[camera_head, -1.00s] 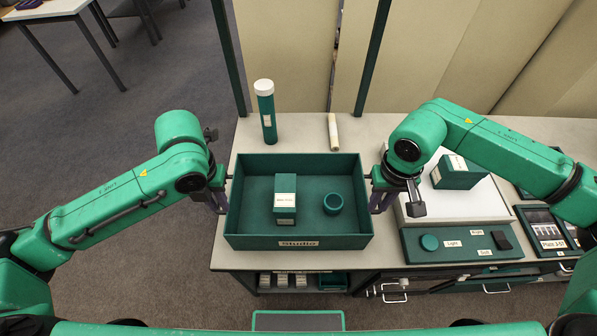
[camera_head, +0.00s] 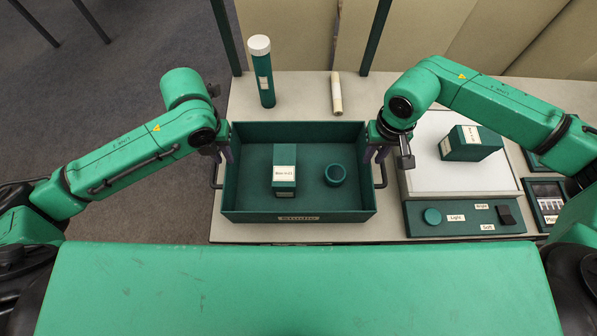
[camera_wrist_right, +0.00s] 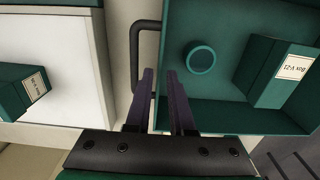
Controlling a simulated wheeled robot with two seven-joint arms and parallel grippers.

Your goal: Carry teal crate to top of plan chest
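The teal crate (camera_head: 298,216) stands on the bench, with a dark loop handle on its left (camera_head: 214,170) and right (camera_head: 382,172) side. It holds a labelled teal box (camera_head: 284,178) and a small round teal pot (camera_head: 335,175). My left gripper (camera_head: 224,156) is at the crate's left side wall, its fingers apart. My right gripper (camera_head: 376,154) is at the right side wall. In the right wrist view its two fingers (camera_wrist_right: 161,100) are apart, near the crate's wall and the handle (camera_wrist_right: 136,50). Neither gripper is visibly closed on a handle.
A teal tube with a white cap (camera_head: 262,75) stands behind the crate, beside a pale roll (camera_head: 336,95). To the right are a white light panel (camera_head: 430,178) with a teal box (camera_head: 470,143) on it and a control strip (camera_head: 460,218). Green posts rise behind.

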